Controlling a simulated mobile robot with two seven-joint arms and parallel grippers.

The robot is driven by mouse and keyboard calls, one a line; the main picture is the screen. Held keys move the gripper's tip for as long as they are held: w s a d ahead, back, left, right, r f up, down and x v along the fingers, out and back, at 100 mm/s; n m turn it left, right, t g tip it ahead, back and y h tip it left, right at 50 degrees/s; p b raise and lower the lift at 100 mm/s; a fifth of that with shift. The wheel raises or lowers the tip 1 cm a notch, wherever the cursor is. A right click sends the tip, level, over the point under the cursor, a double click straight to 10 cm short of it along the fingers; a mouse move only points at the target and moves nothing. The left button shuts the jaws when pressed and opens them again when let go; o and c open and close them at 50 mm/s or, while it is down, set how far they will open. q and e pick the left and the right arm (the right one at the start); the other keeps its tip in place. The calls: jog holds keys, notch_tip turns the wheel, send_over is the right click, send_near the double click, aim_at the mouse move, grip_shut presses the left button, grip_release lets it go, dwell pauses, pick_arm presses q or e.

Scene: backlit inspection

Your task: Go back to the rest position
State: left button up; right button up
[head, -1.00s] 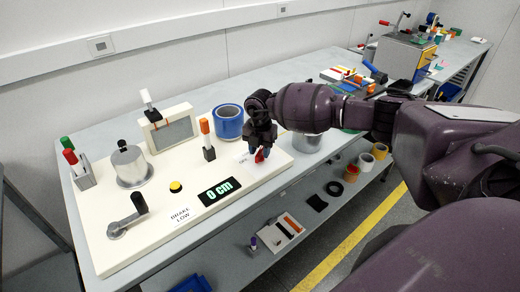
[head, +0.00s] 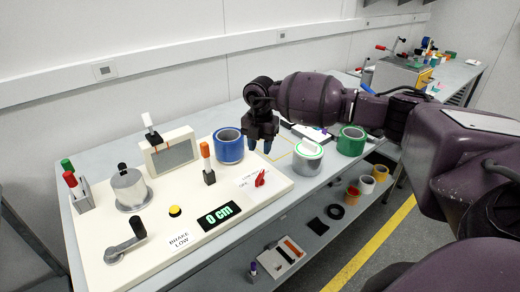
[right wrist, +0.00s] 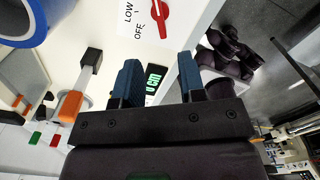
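My right gripper (head: 261,147) hangs in the air above the back right part of the white panel (head: 150,262), behind the red rotary switch (head: 260,178) and apart from it. In the right wrist view its two blue fingers (right wrist: 158,82) are spread with nothing between them. The red switch (right wrist: 160,18) shows beyond the fingertips, beside a label reading LOW and OFF. The display (head: 219,216) reads 0 cm, and the label by it reads BRAKE LOW. My left gripper is not seen in the head view.
On the panel stand a crank (head: 125,242), a metal drum (head: 130,188), a yellow button (head: 175,211) and an orange-topped lever (head: 207,165). Blue (head: 229,146), silver-white (head: 308,157) and green (head: 351,141) tape rolls stand near the right arm. A lower shelf holds more rolls.

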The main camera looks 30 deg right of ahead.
dwell(0.5)
